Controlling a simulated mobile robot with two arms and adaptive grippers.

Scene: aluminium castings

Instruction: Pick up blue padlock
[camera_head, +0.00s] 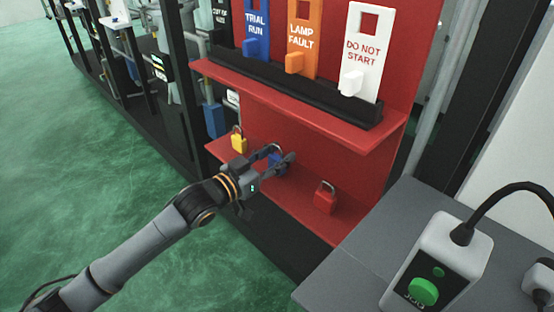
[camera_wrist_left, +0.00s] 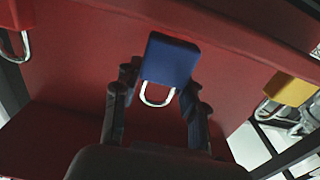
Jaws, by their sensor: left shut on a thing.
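The blue padlock (camera_head: 276,158) is at the lower red shelf in the head view, partly hidden by my left gripper (camera_head: 277,160). In the left wrist view the blue padlock (camera_wrist_left: 170,60) shows a blue body and a silver shackle. It sits between the two dark fingers of my left gripper (camera_wrist_left: 160,88), which is shut on it. I cannot tell whether the padlock touches the shelf. My right gripper is in neither view.
A yellow padlock (camera_head: 238,141) stands to the left on the lower red shelf (camera_head: 290,203), and a red padlock (camera_head: 325,198) to the right. Blue, orange and white tags stand on the upper shelf (camera_head: 300,107). A grey table (camera_head: 335,278) with a green-button box (camera_head: 437,262) is at the right.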

